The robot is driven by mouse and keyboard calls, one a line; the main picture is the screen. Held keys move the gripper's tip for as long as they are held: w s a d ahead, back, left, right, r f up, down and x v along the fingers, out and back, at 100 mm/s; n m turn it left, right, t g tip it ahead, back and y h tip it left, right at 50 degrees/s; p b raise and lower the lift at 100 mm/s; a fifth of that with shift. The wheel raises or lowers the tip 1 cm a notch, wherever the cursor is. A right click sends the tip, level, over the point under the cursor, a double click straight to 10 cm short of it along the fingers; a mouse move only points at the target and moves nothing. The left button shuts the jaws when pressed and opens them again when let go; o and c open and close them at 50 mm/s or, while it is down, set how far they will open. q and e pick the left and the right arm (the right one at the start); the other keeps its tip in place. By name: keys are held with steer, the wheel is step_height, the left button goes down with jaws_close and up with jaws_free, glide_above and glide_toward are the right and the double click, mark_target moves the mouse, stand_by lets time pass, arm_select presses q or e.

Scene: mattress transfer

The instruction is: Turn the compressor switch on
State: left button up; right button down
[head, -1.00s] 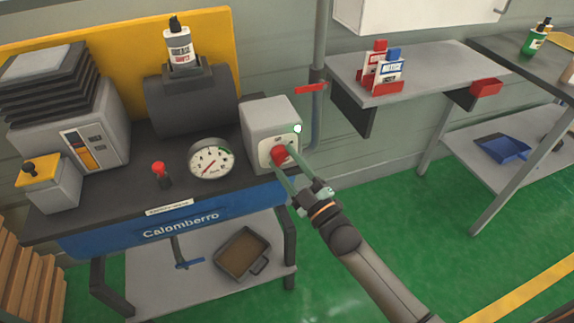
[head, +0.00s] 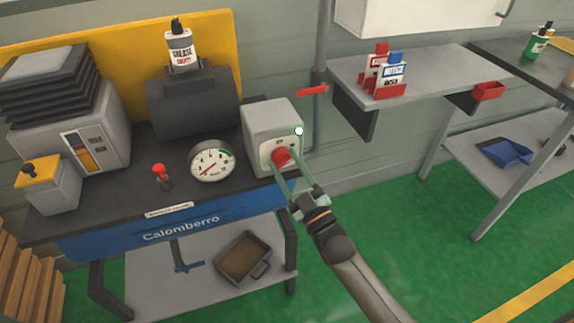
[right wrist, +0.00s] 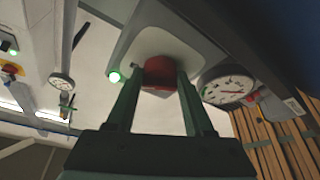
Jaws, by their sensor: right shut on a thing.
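The compressor switch is a red knob (head: 281,156) on the front of a grey box (head: 272,122) at the right end of the compressor bench. A small lamp (head: 299,131) on the box's right edge shows whitish in the head view and green in the right wrist view (right wrist: 115,77). My right gripper (head: 284,164) is shut on the red knob, with one finger on each side of it. In the right wrist view the knob (right wrist: 159,72) sits between the two green fingers. My left gripper is not in view.
A round gauge (head: 212,161) and a small red-topped lever (head: 160,172) stand left of the switch box. A red pipe handle (head: 312,91) is behind it to the right. Green floor is open to the right.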

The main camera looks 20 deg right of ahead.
steer(key=shift+c, duration=1.4)
jaws_free()
steer(key=shift+s, duration=0.1)
steer(key=shift+s+d+f, duration=0.1)
steer(key=shift+s+f, duration=0.1)
steer(key=shift+s, duration=0.1)
steer(key=v, duration=1.1)
steer(key=shift+s+b, duration=0.3)
steer(key=shift+b, duration=0.15)
steer(key=shift+f, duration=0.1)
steer(key=s+a+f+m+g+h+p, duration=0.1)
steer(key=s+f+m+g+h+p, duration=0.1)
steer(key=s+f+m+g+p, duration=0.5)
steer(key=s+f+g, duration=0.5)
steer(key=s+f, duration=0.1)
steer(key=shift+s+a+f+h, duration=0.2)
steer(key=shift+a+f+h, duration=0.1)
steer(key=shift+a+f, duration=0.05)
